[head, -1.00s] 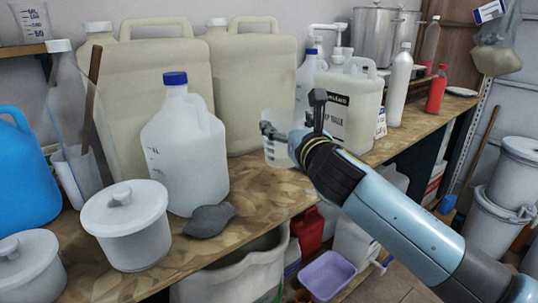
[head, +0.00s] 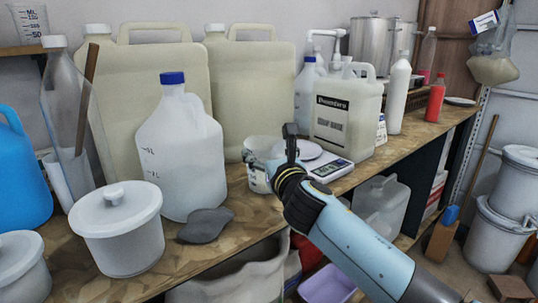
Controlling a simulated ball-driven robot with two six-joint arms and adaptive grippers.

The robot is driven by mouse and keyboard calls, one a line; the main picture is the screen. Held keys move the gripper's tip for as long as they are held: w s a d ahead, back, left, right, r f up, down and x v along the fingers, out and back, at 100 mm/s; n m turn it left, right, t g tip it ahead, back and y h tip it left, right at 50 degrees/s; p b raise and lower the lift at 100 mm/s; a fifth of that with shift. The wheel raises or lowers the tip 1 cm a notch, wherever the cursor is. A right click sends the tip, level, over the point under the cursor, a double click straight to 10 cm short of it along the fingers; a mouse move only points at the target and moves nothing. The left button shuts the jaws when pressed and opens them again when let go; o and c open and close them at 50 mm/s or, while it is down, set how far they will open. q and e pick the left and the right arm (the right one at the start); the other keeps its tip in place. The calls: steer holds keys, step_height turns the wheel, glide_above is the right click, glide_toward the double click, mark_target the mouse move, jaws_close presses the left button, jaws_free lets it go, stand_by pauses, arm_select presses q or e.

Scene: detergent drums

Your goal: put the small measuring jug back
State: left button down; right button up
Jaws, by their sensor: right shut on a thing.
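The small measuring jug (head: 257,166) is a pale, see-through cup with dark marks on its wall. My right gripper (head: 281,160) is shut on it, at the jug's right side, with one dark finger standing up. The jug is over the wooden bench, in front of the big cream canisters and left of a flat scale. I cannot tell whether its base touches the bench. My left gripper is not in view.
A flat white scale (head: 325,166) with a round plate is just right of the gripper. A blue-capped jug (head: 180,150), a lidded white pot (head: 118,228) and a grey cloth-like piece (head: 205,225) stand nearer. Another marked jug (head: 28,22) sits on the upper-left shelf.

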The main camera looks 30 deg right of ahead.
steer(key=o, duration=1.3)
steer(key=shift+f, duration=0.1)
steer(key=v, duration=1.2)
